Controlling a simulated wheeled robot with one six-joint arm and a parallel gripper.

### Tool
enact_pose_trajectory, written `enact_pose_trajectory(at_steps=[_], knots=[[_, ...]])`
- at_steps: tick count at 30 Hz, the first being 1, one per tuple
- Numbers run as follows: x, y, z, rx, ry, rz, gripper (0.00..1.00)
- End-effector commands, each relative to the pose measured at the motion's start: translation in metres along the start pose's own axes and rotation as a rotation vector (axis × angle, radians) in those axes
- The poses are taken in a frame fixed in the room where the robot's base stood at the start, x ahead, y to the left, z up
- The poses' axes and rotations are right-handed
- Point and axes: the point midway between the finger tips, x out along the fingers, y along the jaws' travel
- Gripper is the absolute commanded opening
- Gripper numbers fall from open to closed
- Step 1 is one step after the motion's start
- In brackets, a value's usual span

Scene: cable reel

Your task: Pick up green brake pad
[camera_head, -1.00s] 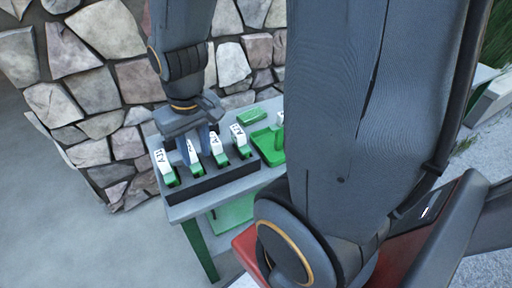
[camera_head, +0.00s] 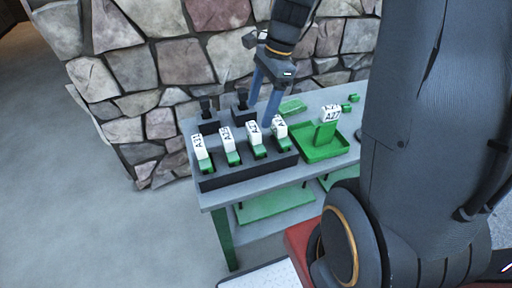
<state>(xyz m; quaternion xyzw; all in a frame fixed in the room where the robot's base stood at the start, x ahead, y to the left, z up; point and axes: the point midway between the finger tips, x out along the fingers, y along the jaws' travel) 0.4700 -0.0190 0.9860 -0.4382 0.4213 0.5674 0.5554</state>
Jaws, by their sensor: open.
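A flat green block (camera_head: 292,106), which could be the green brake pad, lies on the grey table behind the rack and the tray. I cannot tell for sure that it is the pad. My gripper (camera_head: 261,112) points down with its two blue-grey fingers apart and nothing visible between them. It is left of the flat green block, behind the rack's labelled pieces. The fingertips are close to the labelled pieces in the picture; whether they touch anything is unclear.
A dark rack (camera_head: 250,172) holds several green pieces with white labels. A green tray (camera_head: 345,150) at its right holds an upright green piece labelled A27 (camera_head: 327,130). Two dark holders (camera_head: 208,122) stand behind the rack. A stone wall (camera_head: 120,70) rises behind the table.

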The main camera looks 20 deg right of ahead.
Motion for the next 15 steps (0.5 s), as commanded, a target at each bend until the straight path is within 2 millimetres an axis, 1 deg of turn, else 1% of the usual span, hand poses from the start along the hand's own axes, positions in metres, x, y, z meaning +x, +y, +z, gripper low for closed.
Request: enact_pose_trajectory(at_steps=[3, 11, 15], knots=[[0.009, -0.002, 0.0, 0.036, -0.01, 0.004, 0.7], [0.034, 0.001, 0.0, 0.033, -0.009, 0.006, 0.7], [0.052, 0.004, -0.002, 0.032, -0.008, 0.005, 0.7]])
